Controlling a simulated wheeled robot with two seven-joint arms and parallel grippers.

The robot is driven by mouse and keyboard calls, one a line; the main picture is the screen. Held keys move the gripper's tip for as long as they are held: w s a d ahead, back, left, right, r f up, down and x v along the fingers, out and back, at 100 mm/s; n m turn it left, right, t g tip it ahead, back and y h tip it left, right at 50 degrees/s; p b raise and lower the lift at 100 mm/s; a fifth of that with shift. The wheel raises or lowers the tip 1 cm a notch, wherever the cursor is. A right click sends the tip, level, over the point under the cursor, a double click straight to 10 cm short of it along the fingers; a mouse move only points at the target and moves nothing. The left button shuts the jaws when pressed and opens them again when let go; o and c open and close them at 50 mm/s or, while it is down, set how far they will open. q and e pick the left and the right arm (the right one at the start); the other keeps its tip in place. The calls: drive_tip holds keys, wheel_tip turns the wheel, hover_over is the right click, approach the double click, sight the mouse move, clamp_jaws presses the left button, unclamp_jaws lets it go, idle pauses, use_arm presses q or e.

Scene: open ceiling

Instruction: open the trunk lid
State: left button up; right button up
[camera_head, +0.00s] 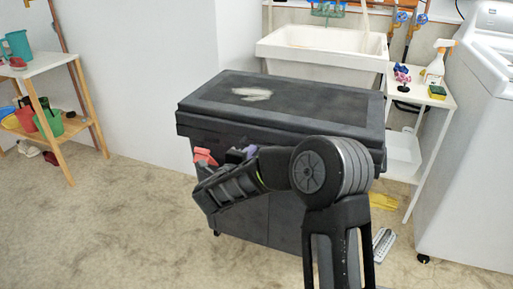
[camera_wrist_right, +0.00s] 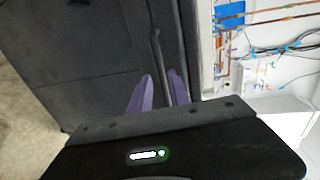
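The trunk is a dark grey box with a flat, closed lid (camera_head: 320,100) that has a pale smudge on top. Its body (camera_head: 255,222) stands on the floor in the middle of the head view. My right gripper (camera_head: 228,156) is at the trunk's front, just below the lid's front edge. In the right wrist view its two purple fingers (camera_wrist_right: 160,80) stand apart, with dark trunk surface and a thin dark bar (camera_wrist_right: 155,45) beyond them. I cannot tell whether they touch the trunk. My right arm hides part of the trunk's front. My left gripper does not show.
A white sink (camera_head: 325,48) stands behind the trunk. A white side table (camera_head: 447,102) with a spray bottle (camera_head: 437,64) and a white appliance (camera_head: 470,150) are at the right. A wooden shelf (camera_head: 85,100) with pots stands at the left. Floor (camera_head: 110,220) at left front is clear.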

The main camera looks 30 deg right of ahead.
sight(259, 147)
drive_tip(key=b+x, duration=0.1)
drive_tip(key=x, duration=0.6)
drive_tip(key=shift+w+d+f, duration=0.15)
drive_tip(key=shift+w+d, duration=0.05)
drive_tip(key=shift+d, duration=0.15)
clamp_jaws()
idle(1.2)
